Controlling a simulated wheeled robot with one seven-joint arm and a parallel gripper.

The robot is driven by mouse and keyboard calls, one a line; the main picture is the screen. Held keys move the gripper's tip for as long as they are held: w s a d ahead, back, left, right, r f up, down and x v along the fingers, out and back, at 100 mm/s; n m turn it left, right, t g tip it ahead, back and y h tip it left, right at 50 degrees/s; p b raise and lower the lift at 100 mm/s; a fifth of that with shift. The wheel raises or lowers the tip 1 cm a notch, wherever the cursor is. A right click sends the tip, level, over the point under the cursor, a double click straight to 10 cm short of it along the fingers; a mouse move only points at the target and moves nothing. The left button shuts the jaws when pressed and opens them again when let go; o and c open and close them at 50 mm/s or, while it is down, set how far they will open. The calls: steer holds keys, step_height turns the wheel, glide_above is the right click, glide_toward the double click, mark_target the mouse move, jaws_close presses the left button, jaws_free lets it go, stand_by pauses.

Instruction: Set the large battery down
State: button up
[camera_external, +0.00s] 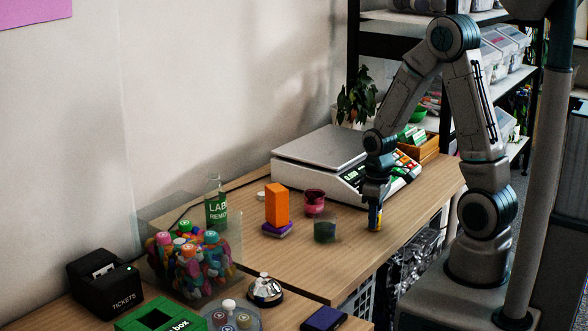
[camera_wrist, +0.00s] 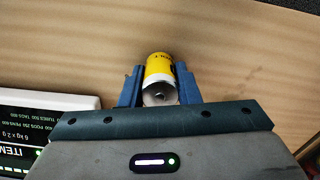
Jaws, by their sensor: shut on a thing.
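The large battery (camera_wrist: 158,68) is a cylinder with a yellow band and a grey-white end. In the wrist view it sits between the two blue fingers of my gripper (camera_wrist: 160,88), which is shut on it. In the external view the battery (camera_external: 375,218) shows as a small yellow piece below my gripper (camera_external: 376,205), near the front edge of the wooden table (camera_external: 340,262). It looks upright there, at or just above the table top. I cannot tell whether its lower end touches the wood.
A scale (camera_external: 325,160) stands behind my gripper, and its edge also shows in the wrist view (camera_wrist: 50,98). Bare table lies in front.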

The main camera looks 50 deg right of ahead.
steer(key=shift+f, duration=0.15)
steer(key=o, duration=1)
steer(key=shift+o, duration=0.2)
step_height(320, 180, up, 12)
steer(key=shift+r+p, duration=0.1)
steer(key=shift+p, duration=0.75)
steer(key=s+a+r+m+t, duration=0.2)
steer(key=s+a+r, duration=0.5)
steer(key=s, duration=0.1)
steer(key=shift+s+a, duration=0.3)
steer(key=shift+a, duration=0.1)
